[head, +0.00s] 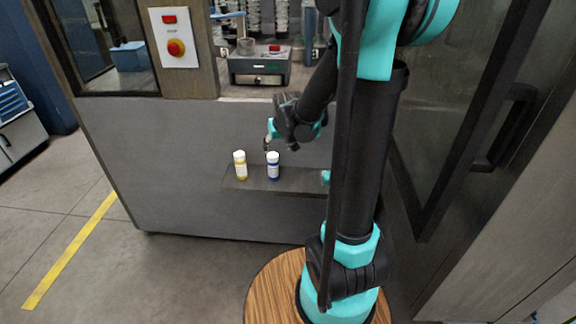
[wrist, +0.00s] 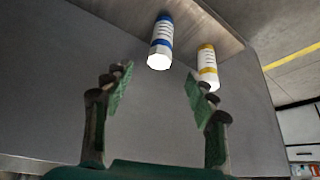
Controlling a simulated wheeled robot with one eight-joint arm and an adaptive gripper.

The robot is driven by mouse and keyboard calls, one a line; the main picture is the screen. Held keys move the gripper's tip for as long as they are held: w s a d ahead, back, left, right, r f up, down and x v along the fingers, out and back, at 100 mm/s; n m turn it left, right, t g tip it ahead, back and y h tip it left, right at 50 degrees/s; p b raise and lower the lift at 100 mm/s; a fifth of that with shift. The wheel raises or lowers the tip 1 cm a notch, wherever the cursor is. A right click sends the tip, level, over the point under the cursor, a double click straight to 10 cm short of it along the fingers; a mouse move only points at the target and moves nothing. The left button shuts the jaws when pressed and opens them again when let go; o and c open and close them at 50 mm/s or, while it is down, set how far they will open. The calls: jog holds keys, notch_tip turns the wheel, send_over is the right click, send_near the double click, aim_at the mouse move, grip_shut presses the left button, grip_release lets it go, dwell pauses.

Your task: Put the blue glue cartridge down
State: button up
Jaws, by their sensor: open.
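The blue glue cartridge (head: 273,165), white with blue bands, stands upright on a narrow shelf (head: 254,183) on the front of the machine. It also shows in the wrist view (wrist: 161,42), ahead of my fingers and roughly between them in the picture. My gripper (head: 270,137) is just above and behind the cartridge in the head view. In the wrist view my gripper (wrist: 157,88) has its two fingers wide apart, with nothing between them. The fingers appear clear of the cartridge.
A yellow-banded cartridge (head: 240,165) stands upright just left of the blue one on the same shelf; the wrist view shows it too (wrist: 207,68). A red stop button (head: 176,47) is on the machine's post.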

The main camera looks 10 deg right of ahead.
jog(key=s+d+f, duration=0.1)
jog(key=s+f, duration=0.1)
jog(key=s, duration=0.9)
jog(key=s+d+f+g, duration=0.1)
jog(key=s+d+f, duration=0.1)
jog(key=s, duration=1)
jog(key=shift+d+f+m+g, duration=0.15)
jog(key=shift+m+g, duration=0.15)
jog(key=shift+m, duration=0.1)
